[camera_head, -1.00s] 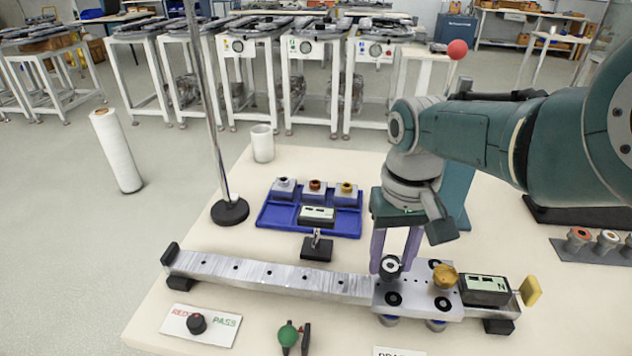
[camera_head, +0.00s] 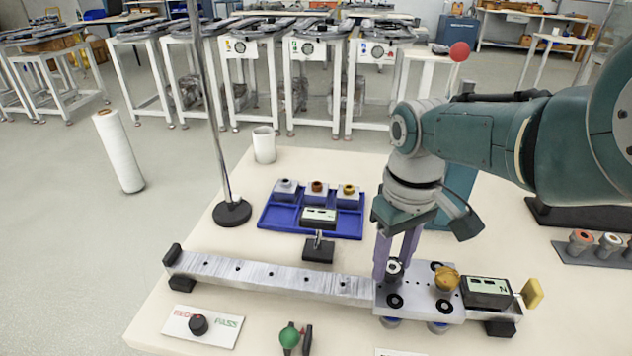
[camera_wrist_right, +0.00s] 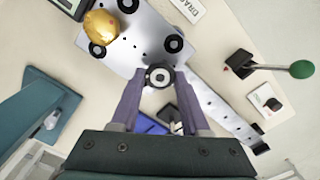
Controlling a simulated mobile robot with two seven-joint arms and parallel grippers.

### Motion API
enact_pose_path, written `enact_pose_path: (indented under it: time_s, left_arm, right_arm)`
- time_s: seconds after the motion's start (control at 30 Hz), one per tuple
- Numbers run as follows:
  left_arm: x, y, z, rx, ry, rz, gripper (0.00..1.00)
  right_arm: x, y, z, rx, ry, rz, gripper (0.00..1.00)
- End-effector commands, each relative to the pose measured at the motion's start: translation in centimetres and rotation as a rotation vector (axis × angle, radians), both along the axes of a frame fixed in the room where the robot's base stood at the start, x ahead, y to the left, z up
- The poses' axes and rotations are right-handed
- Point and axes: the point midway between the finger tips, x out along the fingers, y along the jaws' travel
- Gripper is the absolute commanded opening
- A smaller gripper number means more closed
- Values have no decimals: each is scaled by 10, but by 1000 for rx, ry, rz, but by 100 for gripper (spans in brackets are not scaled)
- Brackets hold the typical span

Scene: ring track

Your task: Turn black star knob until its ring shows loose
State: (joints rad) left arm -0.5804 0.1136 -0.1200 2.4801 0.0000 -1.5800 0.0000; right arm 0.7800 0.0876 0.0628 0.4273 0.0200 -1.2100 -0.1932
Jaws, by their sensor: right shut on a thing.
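The black star knob (camera_head: 393,269) stands on the left part of the metal carriage plate (camera_head: 418,297), with a pale disc and dark centre on top. It also shows between the fingertips in the right wrist view (camera_wrist_right: 159,76). My right gripper (camera_head: 395,262) comes down from above, its purple fingers shut on the knob from both sides. The fingers hide parts of the knob's side, and I cannot read a ring mark on it. My left gripper is not in view.
A gold knob (camera_head: 446,279) and a dark display box (camera_head: 487,291) sit close right of the black knob. The long metal rail (camera_head: 265,277) runs left. A blue tray (camera_head: 268,220), a pole stand (camera_head: 231,212) and a green-ball lever (camera_head: 289,337) stand nearby.

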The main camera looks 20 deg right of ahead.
Motion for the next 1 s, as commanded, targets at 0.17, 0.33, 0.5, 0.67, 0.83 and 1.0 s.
enact_pose_path:
  time_s: [0.17,0.33,0.5,0.67,0.83,1.0]
  left_arm:
    - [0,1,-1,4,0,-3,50]
    - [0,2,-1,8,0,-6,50]
    - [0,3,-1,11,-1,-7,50]
    - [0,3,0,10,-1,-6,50]
    - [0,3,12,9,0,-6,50]
    - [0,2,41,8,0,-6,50]
  right_arm:
    - [-3,-2,-3,-4,6,0,0]
    - [-2,-1,-3,-3,5,-1,63]
    - [-1,-1,-1,-2,3,-1,76]
    - [-1,0,-1,-1,2,-1,76]
    - [-1,0,12,-1,1,-1,76]
    - [-1,0,45,-1,1,-1,76]
